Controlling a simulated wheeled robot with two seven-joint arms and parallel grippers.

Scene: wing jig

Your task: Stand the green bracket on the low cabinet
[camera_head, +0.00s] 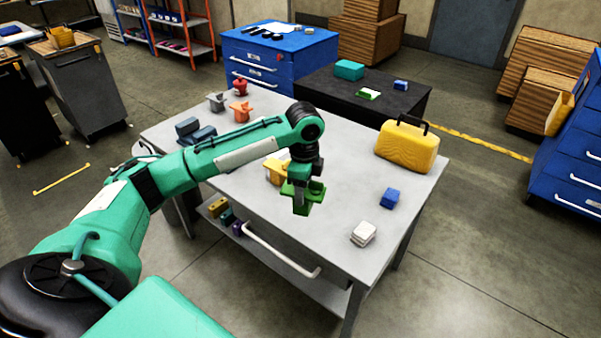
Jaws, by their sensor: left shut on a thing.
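My left gripper (300,182) points down over the near part of the grey table and is shut on the green bracket (303,208). The bracket shows partly below and beside the fingers, which hide some of it. It looks held above the tabletop near the front edge; the exact gap is hard to tell. The low cabinet, black-topped (330,86), stands behind the table and carries a teal box (349,69), a green and white piece (368,94) and a small blue block (401,85). My right gripper is not in view.
On the grey table (335,200) are a yellow case (407,147), a blue block (390,198), a white block (363,233), a yellow piece (274,172) beside the gripper, and orange, red, grey and dark blue pieces at the left. A blue drawer cabinet (285,50) stands behind.

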